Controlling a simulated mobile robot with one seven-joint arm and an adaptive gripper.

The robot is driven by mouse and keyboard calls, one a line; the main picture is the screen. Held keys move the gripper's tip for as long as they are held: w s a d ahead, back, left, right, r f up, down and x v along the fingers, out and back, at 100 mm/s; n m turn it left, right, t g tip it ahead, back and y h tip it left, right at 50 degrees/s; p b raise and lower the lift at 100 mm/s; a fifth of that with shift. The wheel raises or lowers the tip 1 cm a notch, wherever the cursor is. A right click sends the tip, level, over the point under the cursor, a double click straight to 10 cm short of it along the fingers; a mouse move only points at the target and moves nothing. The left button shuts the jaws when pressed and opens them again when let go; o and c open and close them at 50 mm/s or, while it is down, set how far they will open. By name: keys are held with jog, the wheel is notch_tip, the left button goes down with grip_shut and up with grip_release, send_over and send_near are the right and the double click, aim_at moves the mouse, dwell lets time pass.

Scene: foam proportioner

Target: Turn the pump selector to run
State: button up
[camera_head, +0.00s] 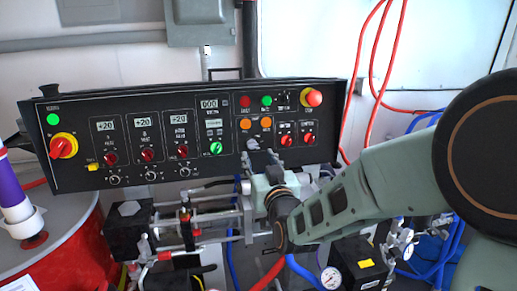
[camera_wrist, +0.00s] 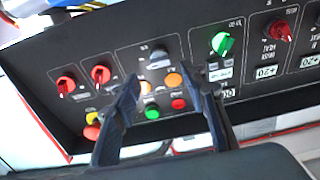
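The black control panel (camera_head: 75,180) faces me, with several rotary selectors along its lower part. A grey selector knob (camera_head: 252,143) sits right of the green knob; the wrist view shows it upside down (camera_wrist: 158,59). Its label is too small to read, so I cannot tell for certain that it is the pump selector. My gripper (camera_head: 262,160) is in front of the panel, just below this knob in the head view. In the wrist view its two fingers (camera_wrist: 160,78) are apart and empty, with the grey knob beyond and between their tips. I cannot tell whether they touch the panel.
A green knob (camera_head: 215,147) and two red knobs (camera_head: 286,140) (camera_head: 307,138) flank the grey one. Orange buttons (camera_head: 245,123) and a red emergency button (camera_head: 313,97) are above. Pipes and gauges (camera_head: 331,277) crowd below. A red drum (camera_head: 65,245) stands left.

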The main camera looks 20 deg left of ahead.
aim_at(253, 147)
jog(key=x, duration=0.6)
jog(key=shift+p, duration=0.35)
jog(key=shift+d, duration=0.1)
jog(key=shift+s, duration=0.1)
grip_shut()
